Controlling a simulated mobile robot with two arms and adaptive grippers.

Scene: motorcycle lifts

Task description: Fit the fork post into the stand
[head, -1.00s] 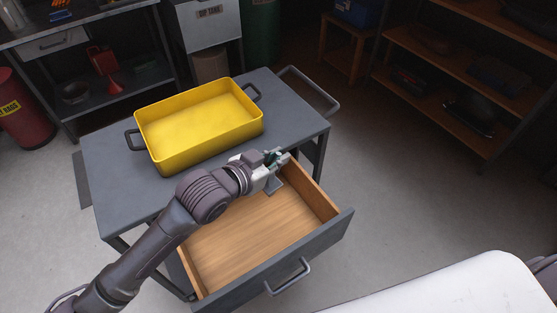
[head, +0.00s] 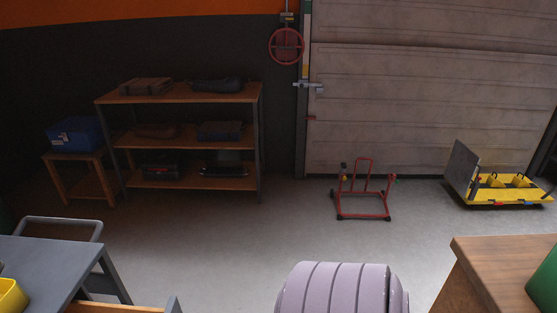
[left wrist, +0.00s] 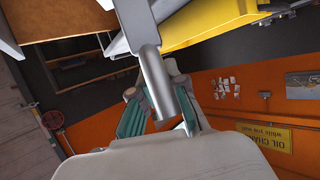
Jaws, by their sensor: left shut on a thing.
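The grey metal fork post (left wrist: 156,80) runs down through the left wrist view, with a wider part at its upper end. My left gripper (left wrist: 160,118) is shut on the post, its teal pads on either side; the palm hides part of the grip. The head view does not show this gripper or the post. A red tubular stand (head: 363,216) is on the floor in front of the roller door, well away from me. Its socket is too small to make out. My right gripper is not in view.
The grey cart (head: 40,265) with a yellow tray (head: 10,297) is at lower left. Wooden shelves (head: 180,97) stand against the back wall. A yellow platform (head: 500,190) lies right of the stand; a wooden-topped bench (head: 490,262) is at lower right. The middle floor is clear.

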